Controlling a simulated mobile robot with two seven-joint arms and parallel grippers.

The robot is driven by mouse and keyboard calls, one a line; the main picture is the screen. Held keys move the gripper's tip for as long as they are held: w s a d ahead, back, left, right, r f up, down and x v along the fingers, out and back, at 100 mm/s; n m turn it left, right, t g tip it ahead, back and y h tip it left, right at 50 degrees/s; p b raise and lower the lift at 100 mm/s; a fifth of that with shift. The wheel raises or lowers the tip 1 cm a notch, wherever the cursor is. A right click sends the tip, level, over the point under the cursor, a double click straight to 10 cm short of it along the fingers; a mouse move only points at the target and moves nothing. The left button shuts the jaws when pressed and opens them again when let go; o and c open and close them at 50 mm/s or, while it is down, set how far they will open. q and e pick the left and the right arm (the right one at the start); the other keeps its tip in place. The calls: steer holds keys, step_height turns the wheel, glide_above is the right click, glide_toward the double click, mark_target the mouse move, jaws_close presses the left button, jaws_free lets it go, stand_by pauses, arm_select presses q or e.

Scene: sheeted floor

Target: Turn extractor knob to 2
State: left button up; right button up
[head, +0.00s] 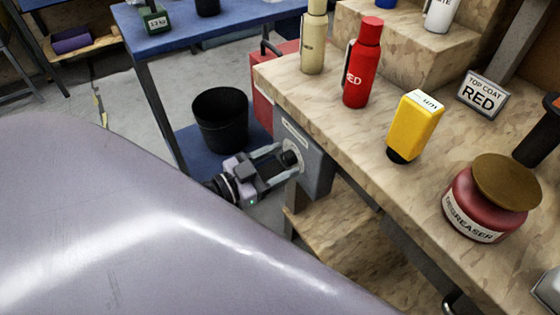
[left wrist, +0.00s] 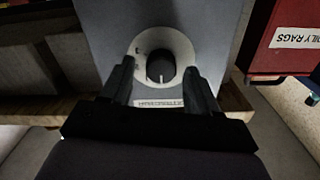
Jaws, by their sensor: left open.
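The extractor knob is a dark round knob (left wrist: 160,68) on a pale round dial plate (left wrist: 138,52), fixed to a grey box (left wrist: 205,22). A white mark shows at the knob's lower edge, and the dial numbers are too small to read. In the head view the knob (head: 290,158) is on the face of the grey box (head: 318,165) under the bench edge. My left gripper (head: 278,155) is open, with its fingers at the knob. In the left wrist view its fingers (left wrist: 160,85) stand either side of the knob, apart from it. My right gripper is not in view.
The wooden bench (head: 350,125) carries a red bottle (head: 362,70), a yellow container (head: 416,125) and a degreaser jar (head: 485,205). A black bin (head: 220,122) stands behind my left gripper. A red box labelled oily rags (left wrist: 285,45) is right of the grey box.

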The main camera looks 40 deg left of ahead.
arm_select(q)
steer(key=shift+w+d, duration=0.1)
steer(key=shift+w, duration=0.15)
steer(key=c, duration=1)
steer(key=shift+c, duration=0.2)
